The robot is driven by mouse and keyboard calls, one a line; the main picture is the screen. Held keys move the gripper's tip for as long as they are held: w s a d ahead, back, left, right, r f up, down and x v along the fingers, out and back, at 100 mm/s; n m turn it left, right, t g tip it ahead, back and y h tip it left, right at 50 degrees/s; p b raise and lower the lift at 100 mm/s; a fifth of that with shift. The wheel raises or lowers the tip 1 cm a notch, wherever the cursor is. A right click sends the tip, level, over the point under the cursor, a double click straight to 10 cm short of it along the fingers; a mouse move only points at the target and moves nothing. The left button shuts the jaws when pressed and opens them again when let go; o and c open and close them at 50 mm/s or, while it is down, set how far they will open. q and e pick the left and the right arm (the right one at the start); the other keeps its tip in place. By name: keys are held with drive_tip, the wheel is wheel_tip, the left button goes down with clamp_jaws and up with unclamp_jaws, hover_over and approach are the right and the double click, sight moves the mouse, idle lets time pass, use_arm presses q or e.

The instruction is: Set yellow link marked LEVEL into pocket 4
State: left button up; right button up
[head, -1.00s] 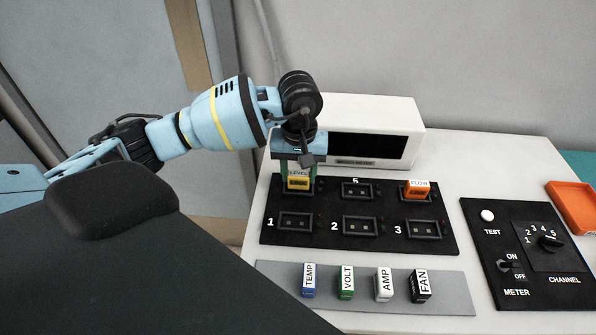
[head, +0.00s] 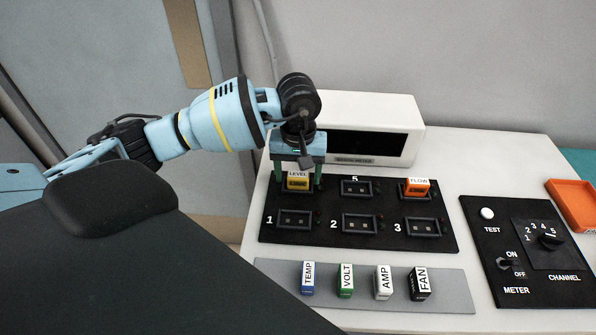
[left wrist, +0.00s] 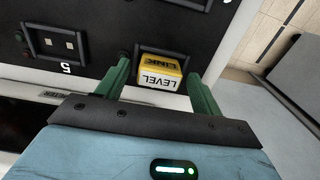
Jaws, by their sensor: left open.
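The yellow link marked LEVEL (head: 298,181) sits in the back-left pocket of the black board (head: 390,238), left of pocket 5 (head: 356,189). That pocket's own number is hidden. The link also shows in the left wrist view (left wrist: 160,72), where it looks seated and roughly square to the board. My left gripper (head: 299,184) is right above it, pointing down. Its green fingers (left wrist: 158,82) stand open on either side of the link, with gaps between. My right gripper is not in view.
An orange FLOW link (head: 417,188) sits in the back-right pocket. Pockets 1, 2 and 3 are empty. TEMP, VOLT, AMP and FAN links stand on a grey strip (head: 450,291) in front. A white meter box (head: 400,112) stands close behind the gripper. A switch panel (head: 530,250) lies at right.

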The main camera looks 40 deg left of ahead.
sight(298, 175)
use_arm(q)
drive_tip(key=shift+r, duration=0.8)
wheel_tip(298, 175, up, 11)
drive_tip(key=shift+f, duration=0.15)
